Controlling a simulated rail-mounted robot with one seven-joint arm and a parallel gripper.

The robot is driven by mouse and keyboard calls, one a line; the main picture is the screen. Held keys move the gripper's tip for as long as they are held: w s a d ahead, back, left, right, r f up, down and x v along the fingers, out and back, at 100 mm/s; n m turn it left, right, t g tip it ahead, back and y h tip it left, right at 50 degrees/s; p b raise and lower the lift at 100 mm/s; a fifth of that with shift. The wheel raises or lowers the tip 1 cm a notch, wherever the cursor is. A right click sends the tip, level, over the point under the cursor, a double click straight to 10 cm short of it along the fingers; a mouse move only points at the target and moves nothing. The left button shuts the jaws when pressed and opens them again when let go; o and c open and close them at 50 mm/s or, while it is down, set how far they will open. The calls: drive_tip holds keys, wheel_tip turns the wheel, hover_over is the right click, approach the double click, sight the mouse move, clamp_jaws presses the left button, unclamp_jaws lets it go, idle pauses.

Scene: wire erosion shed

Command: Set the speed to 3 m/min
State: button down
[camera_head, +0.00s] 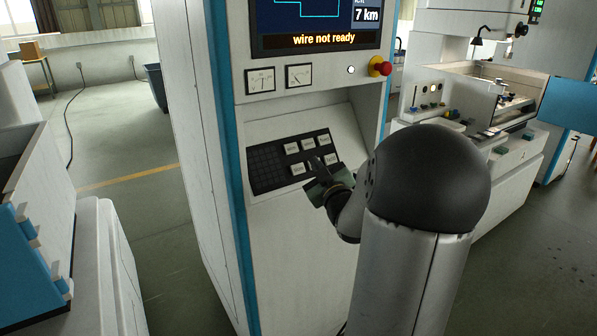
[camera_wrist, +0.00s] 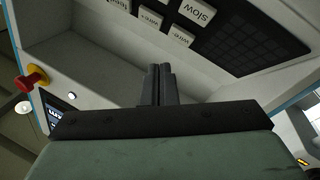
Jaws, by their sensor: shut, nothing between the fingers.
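A sloped dark key panel (camera_head: 268,170) on the console carries several white labelled keys, in two rows. In the wrist view a key marked "SLOW" (camera_wrist: 197,12) and one starting "wire" (camera_wrist: 178,36) show upside down. The screen (camera_head: 312,18) reads "wire not ready" and "7 km"; its top is cut off and no speed value shows. My gripper (camera_head: 314,162) is in front of the lower key row and hides part of it. In the wrist view its fingers (camera_wrist: 160,70) are together and empty. Whether the tips touch a key cannot be told.
Two gauges (camera_head: 279,78) and a red stop button (camera_head: 380,66) sit above the panel; the button also shows in the wrist view (camera_wrist: 32,79). A white machine (camera_head: 480,105) stands at the right. Blue and white equipment (camera_head: 32,225) stands at the left.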

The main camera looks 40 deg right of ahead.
sight(303, 171)
drive_tip(key=shift+w+d+f+b, duration=0.1)
drive_tip(key=shift+w+f+b, duration=0.8)
drive_tip(key=shift+w, duration=0.35)
drive_tip(key=shift+w+d+f+b, duration=0.1)
drive_tip(key=shift+w+f+b, duration=0.6)
drive_tip(key=shift+w+f, duration=0.45)
drive_tip(key=shift+w+r, duration=0.1)
drive_tip(key=shift+r, duration=0.1)
drive_tip(key=shift+f, duration=0.1)
drive_tip(key=shift+w+f+b, duration=0.2)
drive_tip(key=shift+b, duration=0.3)
drive_tip(key=shift+w, duration=0.15)
drive_tip(key=shift+w+f+b, duration=0.2)
drive_tip(key=shift+w+b, duration=0.1)
drive_tip(key=shift+b, duration=0.4)
idle(0.5)
drive_tip(key=shift+s+r, duration=0.5)
drive_tip(key=shift+s, duration=0.15)
